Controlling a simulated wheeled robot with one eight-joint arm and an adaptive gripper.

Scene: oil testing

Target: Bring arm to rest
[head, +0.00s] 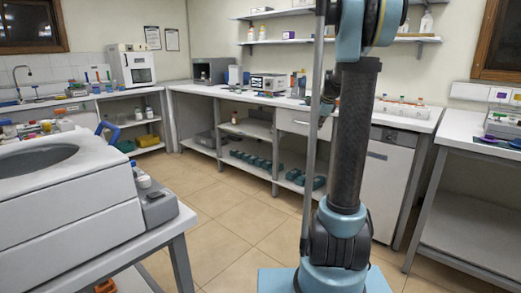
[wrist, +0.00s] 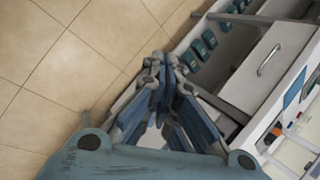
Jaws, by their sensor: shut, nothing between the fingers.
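My gripper (wrist: 166,88) shows in the wrist view with its fingertips together and nothing between them. It hangs clear of everything, with the tiled floor and a bench behind it. In the head view my arm stands upright at the right of centre, with its upper part cut off by the top edge.
A large grey-white machine (head: 62,215) stands on a table (head: 178,225) at the near left. A long bench (head: 215,92) with shelves runs along the back wall. Another table (head: 478,150) is at the right. The tiled floor (head: 225,215) between them is clear.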

